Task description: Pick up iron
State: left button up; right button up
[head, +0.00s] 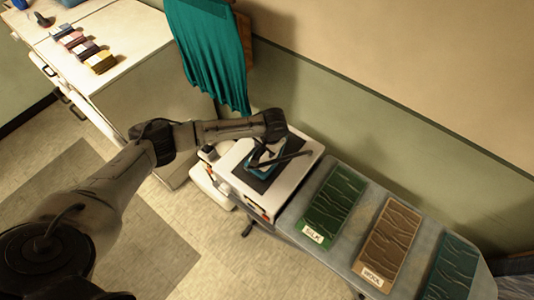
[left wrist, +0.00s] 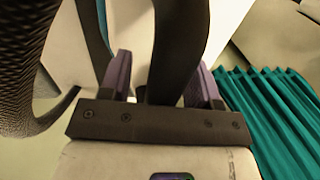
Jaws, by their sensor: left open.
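The iron (head: 259,172), blue with a black handle, rests on a dark pad on a white box at the left end of the ironing board. My left gripper (head: 268,150) is over it, and my wrist hides part of the iron. In the left wrist view the purple fingers of my left gripper (left wrist: 162,82) are apart. A black bar, which looks like the iron's handle (left wrist: 180,45), runs between them. I cannot tell whether either finger touches it. My right gripper is not in view.
Green, brown and teal fabric panels lie on the ironing board (head: 307,242), labelled silk and wool where legible. A teal cloth (head: 208,50) hangs on the wall behind. A white cabinet (head: 125,75) with several coloured blocks stands left. A dark ribbed hose (left wrist: 20,60) curves beside my left gripper.

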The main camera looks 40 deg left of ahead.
pick_arm(q)
grip_shut()
dwell(0.4)
jog(key=shift+r, duration=0.15)
dwell(0.8)
